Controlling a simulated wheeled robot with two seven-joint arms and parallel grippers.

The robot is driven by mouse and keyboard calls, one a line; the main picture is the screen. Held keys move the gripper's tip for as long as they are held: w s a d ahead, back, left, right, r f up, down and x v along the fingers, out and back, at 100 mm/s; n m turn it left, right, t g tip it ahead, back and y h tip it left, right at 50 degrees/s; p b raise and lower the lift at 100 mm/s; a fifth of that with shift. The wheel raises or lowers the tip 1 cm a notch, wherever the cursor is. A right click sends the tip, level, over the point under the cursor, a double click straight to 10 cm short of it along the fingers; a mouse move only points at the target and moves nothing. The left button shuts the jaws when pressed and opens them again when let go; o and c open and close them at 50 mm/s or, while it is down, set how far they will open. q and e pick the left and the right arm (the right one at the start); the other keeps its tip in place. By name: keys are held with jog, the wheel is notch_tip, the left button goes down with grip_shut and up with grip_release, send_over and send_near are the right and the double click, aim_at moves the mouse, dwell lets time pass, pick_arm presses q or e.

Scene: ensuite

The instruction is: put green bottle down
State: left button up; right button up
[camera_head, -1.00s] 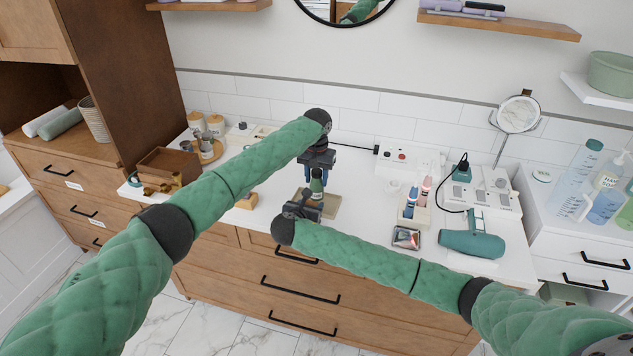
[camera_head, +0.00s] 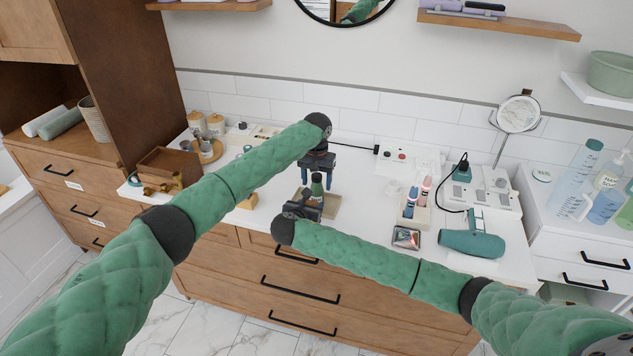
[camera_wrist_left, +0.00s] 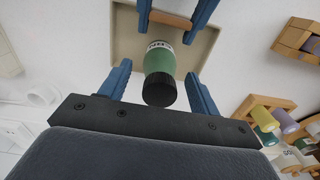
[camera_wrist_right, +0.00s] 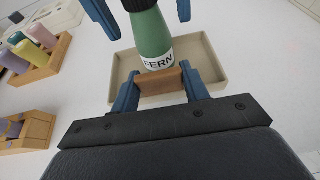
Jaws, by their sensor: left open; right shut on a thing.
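The green bottle (camera_head: 317,187) has a black cap and a white label reading FERN in the right wrist view (camera_wrist_right: 153,38). It appears to stand upright in a shallow beige tray (camera_head: 331,206). My left gripper (camera_head: 319,173) is above the tray with its fingers open, one on each side of the bottle's upper part. The left wrist view shows gaps between the fingers and the bottle (camera_wrist_left: 159,62). My right gripper (camera_head: 306,200) is shut on a brown wooden bar (camera_wrist_right: 160,80) at the tray's near side. I cannot tell whether the bar is fixed to the tray.
A holder with colored bottles (camera_head: 412,212), a small shiny dish (camera_head: 406,237) and a teal hair dryer (camera_head: 472,243) are to the right. A brown box (camera_head: 168,168) stands left. The white counter is clear just right of the tray.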

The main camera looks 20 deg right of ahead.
pick_arm(q)
notch_tip(320, 180, up, 12)
jog(key=shift+f, duration=0.15)
dwell(0.3)
pick_arm(e)
jog(key=o, duration=1.1)
